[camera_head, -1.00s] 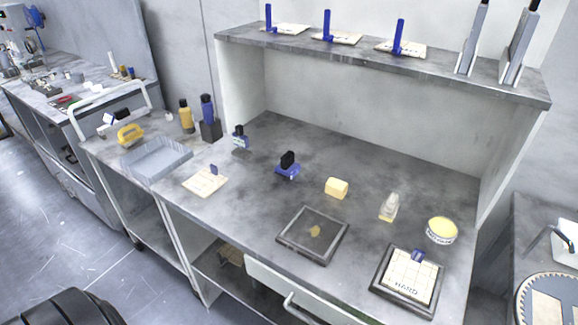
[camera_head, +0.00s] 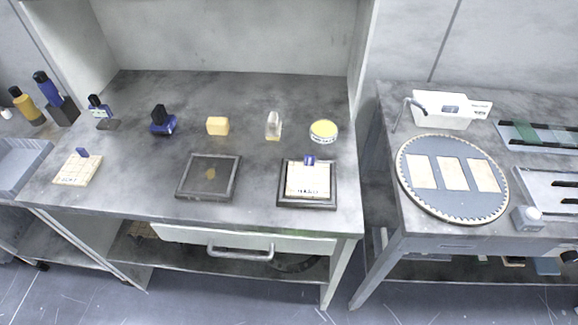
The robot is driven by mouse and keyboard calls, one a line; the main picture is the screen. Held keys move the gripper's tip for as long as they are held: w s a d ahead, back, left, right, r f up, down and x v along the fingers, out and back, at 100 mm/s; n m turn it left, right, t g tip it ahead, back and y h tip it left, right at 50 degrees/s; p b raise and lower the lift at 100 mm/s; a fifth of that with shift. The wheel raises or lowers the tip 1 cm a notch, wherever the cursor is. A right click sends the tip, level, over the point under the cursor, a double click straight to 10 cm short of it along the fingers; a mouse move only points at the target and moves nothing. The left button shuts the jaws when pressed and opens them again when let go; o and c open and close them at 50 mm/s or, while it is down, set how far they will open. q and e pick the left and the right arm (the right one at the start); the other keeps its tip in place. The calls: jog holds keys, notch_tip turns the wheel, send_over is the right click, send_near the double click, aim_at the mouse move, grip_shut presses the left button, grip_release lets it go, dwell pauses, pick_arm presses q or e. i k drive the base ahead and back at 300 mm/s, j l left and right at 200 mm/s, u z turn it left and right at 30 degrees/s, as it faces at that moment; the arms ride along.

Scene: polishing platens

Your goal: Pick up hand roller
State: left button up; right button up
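I cannot tell for certain which item is the hand roller. A blue tool with an upright black handle (camera_head: 162,121) stands on the grey workbench (camera_head: 130,165), left of a yellow block (camera_head: 217,126). A smaller dark-blue and black item (camera_head: 98,105) stands further left, near the shelf's left wall. Both stand upright and nothing holds them. Neither of my grippers is in view.
A dark framed plate (camera_head: 188,188) and a framed tile marked HARD (camera_head: 308,181) lie near the front edge. A yellow-topped tin (camera_head: 323,131) and a small clear bottle (camera_head: 273,125) stand behind. A round toothed platen (camera_head: 452,197) lies on the right bench.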

aim_at(161, 122)
jog(key=k+j+u, duration=0.1)
jog(key=j, duration=0.3)
jog(key=k+j+u, duration=0.1)
jog(key=j, duration=0.25)
jog(key=k+j, duration=0.1)
jog(key=j, duration=0.3)
jog(key=u, duration=0.05)
